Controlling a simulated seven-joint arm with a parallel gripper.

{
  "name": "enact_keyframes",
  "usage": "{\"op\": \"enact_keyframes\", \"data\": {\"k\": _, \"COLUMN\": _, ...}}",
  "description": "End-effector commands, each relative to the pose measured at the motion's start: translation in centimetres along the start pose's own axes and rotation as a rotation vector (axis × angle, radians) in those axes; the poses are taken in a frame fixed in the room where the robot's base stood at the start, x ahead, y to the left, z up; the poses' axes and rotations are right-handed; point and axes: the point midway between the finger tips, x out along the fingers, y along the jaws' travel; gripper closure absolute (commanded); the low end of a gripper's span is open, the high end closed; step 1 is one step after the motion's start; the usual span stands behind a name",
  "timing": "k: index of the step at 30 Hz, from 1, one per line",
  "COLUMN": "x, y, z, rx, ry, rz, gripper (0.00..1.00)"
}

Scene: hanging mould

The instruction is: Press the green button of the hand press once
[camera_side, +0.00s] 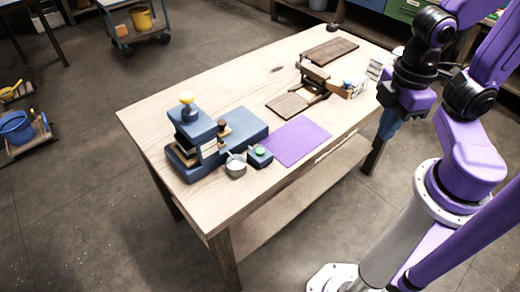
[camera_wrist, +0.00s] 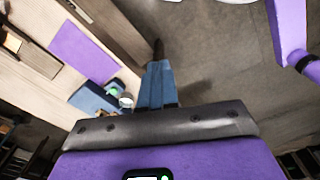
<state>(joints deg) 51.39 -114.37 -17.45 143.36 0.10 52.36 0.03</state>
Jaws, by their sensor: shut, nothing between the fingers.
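The hand press (camera_side: 200,140) is a dark blue block machine with a yellow knob on top, at the left end of the wooden table. The green button (camera_side: 260,150) sits on a small dark blue box at the press's front right, between a small grey pot and the purple mat. In the wrist view the green button (camera_wrist: 113,87) shows small, partly beside the pot, left of my fingers. My gripper (camera_side: 382,138) has blue fingers, shut and empty, pointing down off the table's right side, well away from the button. The fingers also show in the wrist view (camera_wrist: 157,70).
The purple mat (camera_side: 295,141) lies flat right of the button. The small grey pot (camera_side: 236,168) stands close at the button's left. A wooden hinged device (camera_side: 313,77) and a box (camera_side: 350,88) stand farther back on the table. The table's front edge is mostly clear.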

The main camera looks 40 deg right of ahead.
Motion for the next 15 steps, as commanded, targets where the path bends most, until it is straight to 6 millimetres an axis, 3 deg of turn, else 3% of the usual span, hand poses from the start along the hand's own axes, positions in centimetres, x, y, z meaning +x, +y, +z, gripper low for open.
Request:
{"op": "enact_keyframes", "data": {"k": 7, "x": 0.7, "y": 0.7, "z": -1.8, "rx": 0.074, "ry": 0.039, "rz": 0.004, "gripper": 1.0}}
{"op": "enact_keyframes", "data": {"k": 15, "x": 3.7, "y": 4.7, "z": -8.5, "rx": 0.378, "ry": 0.219, "rz": 0.011, "gripper": 1.0}}
